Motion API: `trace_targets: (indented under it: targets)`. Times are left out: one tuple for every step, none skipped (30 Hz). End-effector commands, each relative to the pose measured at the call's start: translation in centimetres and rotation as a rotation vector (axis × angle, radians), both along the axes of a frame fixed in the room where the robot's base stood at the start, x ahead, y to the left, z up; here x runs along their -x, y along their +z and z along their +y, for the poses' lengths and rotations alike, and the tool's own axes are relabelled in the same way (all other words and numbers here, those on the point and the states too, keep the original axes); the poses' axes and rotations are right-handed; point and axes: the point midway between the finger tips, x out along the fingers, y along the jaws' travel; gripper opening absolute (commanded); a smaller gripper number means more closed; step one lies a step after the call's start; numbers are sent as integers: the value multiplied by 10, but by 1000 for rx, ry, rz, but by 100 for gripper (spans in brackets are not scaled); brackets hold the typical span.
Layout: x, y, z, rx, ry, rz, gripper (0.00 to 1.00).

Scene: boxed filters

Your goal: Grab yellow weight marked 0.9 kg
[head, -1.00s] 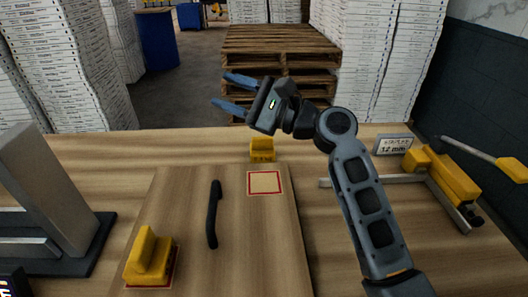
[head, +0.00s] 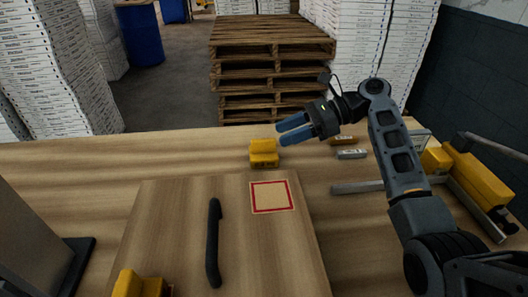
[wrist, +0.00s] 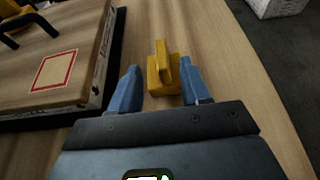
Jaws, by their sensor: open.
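A yellow weight (head: 263,153) stands on the wooden table just behind the board with the red-edged square. Its marking is too small to read. In the wrist view the yellow weight (wrist: 163,70) shows its upright grip and wider base, ahead of and partly between my fingers. My gripper (head: 287,131) is open, its blue fingers just right of and a little above the weight in the head view. In the wrist view my gripper (wrist: 160,88) has a finger on either side of the weight's near part. I cannot tell whether they touch it. A second yellow weight (head: 138,284) is at the lower left, partly cut off.
The raised board (head: 160,215) bears a black handle (head: 213,240) and a red-edged square (head: 272,196). A yellow clamp-like tool (head: 475,180) lies at the right. Small blocks (head: 351,154) lie behind my arm. Pallets (head: 270,60) stand beyond the table.

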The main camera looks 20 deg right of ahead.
Motion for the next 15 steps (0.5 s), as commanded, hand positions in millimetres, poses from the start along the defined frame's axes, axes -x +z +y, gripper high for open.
trace_targets:
  targets:
    - [-2,-2,6,0,2,1,47]
    - [-2,-3,9,0,2,1,47]
    - [-3,-5,12,0,2,0,47]
    - [-4,-6,15,0,2,0,47]
    - [-5,-7,17,0,1,-1,47]
    - [-7,-9,20,0,2,-1,47]
    - [-8,-11,23,0,2,-1,47]
    - [-9,-12,26,0,2,-1,47]
    - [-11,-15,31,0,2,-1,47]
    - [-13,-18,35,1,3,-1,47]
    - [-15,-20,38,0,2,-1,47]
    - [-16,-23,43,1,1,-2,47]
    - [-17,-24,47,1,2,-2,47]
    - [-19,-25,50,1,1,-3,47]
    - [-20,-27,53,1,1,-3,47]
